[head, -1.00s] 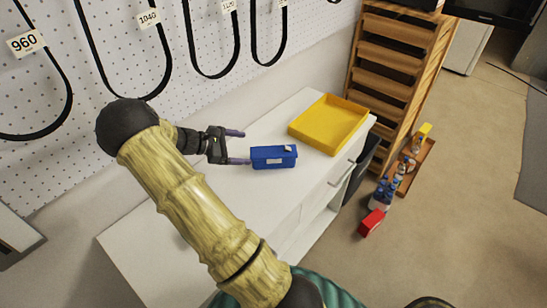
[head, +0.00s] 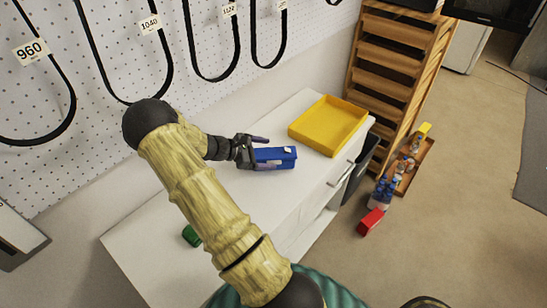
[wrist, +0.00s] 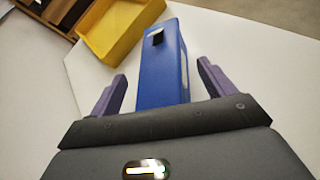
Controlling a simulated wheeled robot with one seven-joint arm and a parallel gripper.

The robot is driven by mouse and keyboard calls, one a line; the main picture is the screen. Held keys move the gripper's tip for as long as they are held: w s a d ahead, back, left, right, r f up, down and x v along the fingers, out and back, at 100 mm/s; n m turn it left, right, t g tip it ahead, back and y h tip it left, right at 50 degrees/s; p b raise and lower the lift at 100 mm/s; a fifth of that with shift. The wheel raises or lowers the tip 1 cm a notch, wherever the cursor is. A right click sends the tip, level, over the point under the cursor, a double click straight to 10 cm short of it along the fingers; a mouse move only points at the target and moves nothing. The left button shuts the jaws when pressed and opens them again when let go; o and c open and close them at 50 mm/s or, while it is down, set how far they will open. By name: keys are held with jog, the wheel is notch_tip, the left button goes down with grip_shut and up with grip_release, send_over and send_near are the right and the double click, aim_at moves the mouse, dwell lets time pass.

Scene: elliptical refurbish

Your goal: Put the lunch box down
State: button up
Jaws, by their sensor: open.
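The lunch box is a blue box (head: 277,157) that rests on the white cabinet top (head: 200,205), in front of the yellow tray. My gripper (head: 260,153) is at its left end, with the fingers open on either side of it. In the wrist view the blue box (wrist: 163,68) stands between the two purple fingers of my gripper (wrist: 158,86), with a visible gap on each side. A small dark and white latch shows on its top. The near end of the box is hidden behind the gripper body in the wrist view.
A yellow tray (head: 356,112) sits on the cabinet top's far right. A green object (head: 192,236) is partly hidden by my arm. A wooden rack (head: 385,75) stands behind. On the floor are a red box (head: 370,222) and a wooden tray (head: 421,166) of items.

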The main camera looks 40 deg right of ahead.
aim_at(268, 154)
jog(key=shift+s+d+f, duration=0.2)
jog(key=shift+d+f, duration=0.1)
jog(key=shift+d, duration=0.2)
jog(key=shift+c, duration=0.4)
jog(key=c, duration=1.3)
jog(key=shift+r, duration=0.45)
jog(key=c, duration=0.4)
notch_tip(268, 154, up, 9)
jog(key=shift+r+b, duration=0.1)
jog(key=shift+b, duration=0.35)
grip_shut()
